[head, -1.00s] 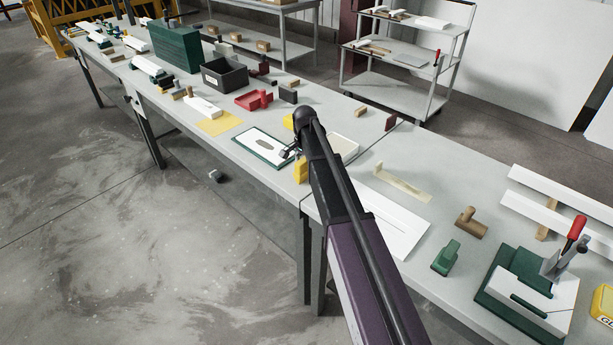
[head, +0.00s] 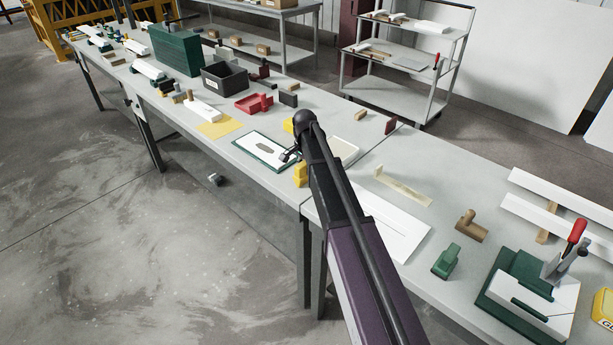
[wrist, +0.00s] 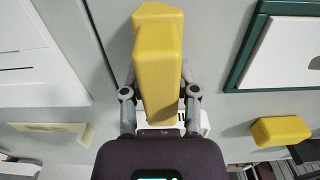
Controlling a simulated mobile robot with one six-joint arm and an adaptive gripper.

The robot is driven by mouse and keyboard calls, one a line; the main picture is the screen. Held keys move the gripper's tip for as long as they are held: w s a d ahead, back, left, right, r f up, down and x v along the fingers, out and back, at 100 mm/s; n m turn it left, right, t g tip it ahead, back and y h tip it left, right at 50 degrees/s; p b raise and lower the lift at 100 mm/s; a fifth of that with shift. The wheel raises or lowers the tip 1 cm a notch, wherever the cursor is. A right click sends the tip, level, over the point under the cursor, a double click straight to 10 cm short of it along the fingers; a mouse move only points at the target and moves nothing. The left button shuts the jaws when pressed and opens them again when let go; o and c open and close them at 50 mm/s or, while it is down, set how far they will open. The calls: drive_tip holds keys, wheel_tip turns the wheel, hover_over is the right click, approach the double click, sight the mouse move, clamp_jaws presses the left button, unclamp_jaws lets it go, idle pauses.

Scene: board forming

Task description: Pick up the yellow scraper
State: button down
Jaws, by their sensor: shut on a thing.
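The yellow scraper (wrist: 158,62) is a chunky yellow piece with a wide end, in the middle of the wrist view. My gripper (wrist: 158,88) is shut on it, one finger on each side. In the head view the yellow scraper (head: 300,175) shows beside my arm near the table's front edge, and my gripper is mostly hidden behind the arm. I cannot tell whether the scraper touches the table. A second yellow piece (wrist: 281,131) lies apart at the right in the wrist view.
A green-edged board (head: 240,147) with a white sheet lies left of my arm. A white panel (head: 398,228) and a pale angled strip (head: 403,187) lie to the right. A green block (head: 446,260) and a brown piece (head: 470,226) stand farther right. Table gaps are small.

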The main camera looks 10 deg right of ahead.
drive_tip(key=shift+r, duration=0.2)
wheel_tip(320, 180, up, 4)
drive_tip(key=p, duration=0.4)
drive_tip(key=shift+f, duration=0.2)
drive_tip(key=s+r+p, duration=0.1)
drive_tip(key=s, duration=1.5)
drive_tip(key=shift+d, duration=0.15)
drive_tip(key=c, duration=1)
unclamp_jaws()
drive_tip(key=c, duration=0.4)
drive_tip(key=c, duration=1.4)
unclamp_jaws()
